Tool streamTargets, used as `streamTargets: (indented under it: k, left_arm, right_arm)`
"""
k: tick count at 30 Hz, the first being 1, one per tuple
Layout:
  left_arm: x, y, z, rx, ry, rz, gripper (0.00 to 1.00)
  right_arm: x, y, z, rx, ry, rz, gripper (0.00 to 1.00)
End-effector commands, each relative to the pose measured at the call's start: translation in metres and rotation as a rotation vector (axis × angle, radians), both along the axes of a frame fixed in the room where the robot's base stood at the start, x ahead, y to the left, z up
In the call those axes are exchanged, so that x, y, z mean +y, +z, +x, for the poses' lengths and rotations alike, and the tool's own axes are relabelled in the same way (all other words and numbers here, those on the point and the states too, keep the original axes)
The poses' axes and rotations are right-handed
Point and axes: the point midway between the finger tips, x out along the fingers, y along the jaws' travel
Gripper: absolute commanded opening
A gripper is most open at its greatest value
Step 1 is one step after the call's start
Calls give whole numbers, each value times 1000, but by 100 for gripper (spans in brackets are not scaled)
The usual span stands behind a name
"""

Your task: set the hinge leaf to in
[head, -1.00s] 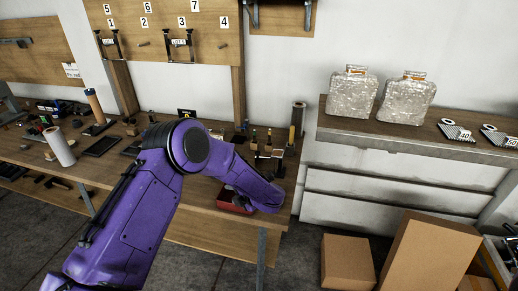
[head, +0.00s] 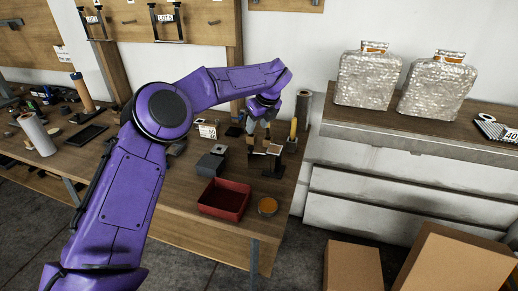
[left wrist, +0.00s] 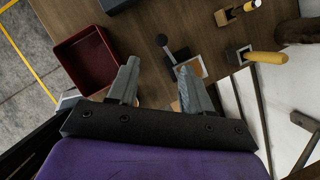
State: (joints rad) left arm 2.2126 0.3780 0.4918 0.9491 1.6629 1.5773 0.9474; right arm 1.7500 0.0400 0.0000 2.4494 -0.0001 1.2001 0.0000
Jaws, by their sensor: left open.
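My left gripper (head: 260,128) is above the bench's right end, pointing down. Its jaws (left wrist: 157,68) are open and empty in the left wrist view. Just below it is a small dark fixture with a tan plate (head: 274,150). In the wrist view a tan plate (left wrist: 197,68) shows partly behind the right finger. My right gripper is not in view.
A grey roll (head: 303,108) stands behind. Cardboard boxes (head: 353,268) are on the floor at right.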

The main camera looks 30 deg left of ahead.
Motion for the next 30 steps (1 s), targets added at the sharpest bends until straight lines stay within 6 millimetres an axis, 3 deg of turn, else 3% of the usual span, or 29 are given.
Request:
streamTargets:
  k: [1, 4, 8, 19, 24, 30]
  left_arm:
    - [0, -11, 0, 0, 0, 0, 50]
    - [0, -18, 1, 2, -1, 0, 50]
    - [5, -29, 4, 6, -1, 0, 50]
    - [33, -99, 14, 6, -2, 2, 50]
    - [37, -112, 16, 4, -2, 1, 50]
    - [38, -114, 16, 2, -2, 2, 50]
  right_arm:
    - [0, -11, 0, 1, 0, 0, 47]
    - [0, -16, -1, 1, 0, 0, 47]
    - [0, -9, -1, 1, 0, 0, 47]
    - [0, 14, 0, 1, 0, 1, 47]
    - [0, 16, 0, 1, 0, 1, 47]
    - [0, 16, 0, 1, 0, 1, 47]
